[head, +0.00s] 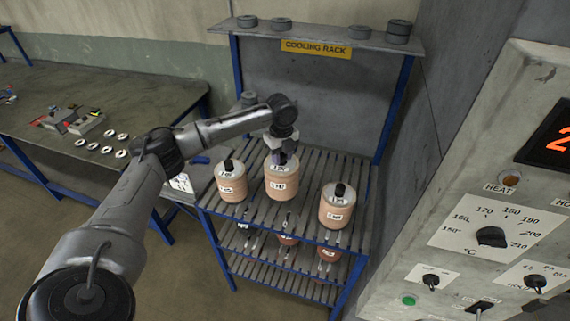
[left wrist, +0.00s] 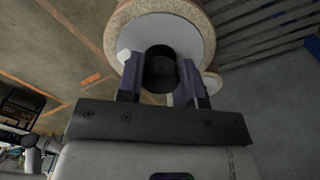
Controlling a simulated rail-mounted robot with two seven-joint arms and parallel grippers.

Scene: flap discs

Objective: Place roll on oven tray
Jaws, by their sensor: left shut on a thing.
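A tan roll (head: 281,184) with a white label and a black top knob stands at the back middle of the slatted cooling rack shelf. My left gripper (head: 283,157) reaches down over it from above. In the left wrist view my left gripper (left wrist: 161,85) has its two fingers on either side of the black knob, shut on it. The roll's pale end face (left wrist: 195,50) fills the top of that view. Two more rolls stand beside it, one at left (head: 231,182) and one at right (head: 337,207). I cannot see an oven tray for certain. My right gripper is not in view.
A lower rack shelf (head: 285,275) holds several more rolls. The oven panel (head: 490,236) with dials stands close at right. A bench (head: 95,118) with small discs is at left. Dark discs (head: 397,31) sit on the rack's top shelf.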

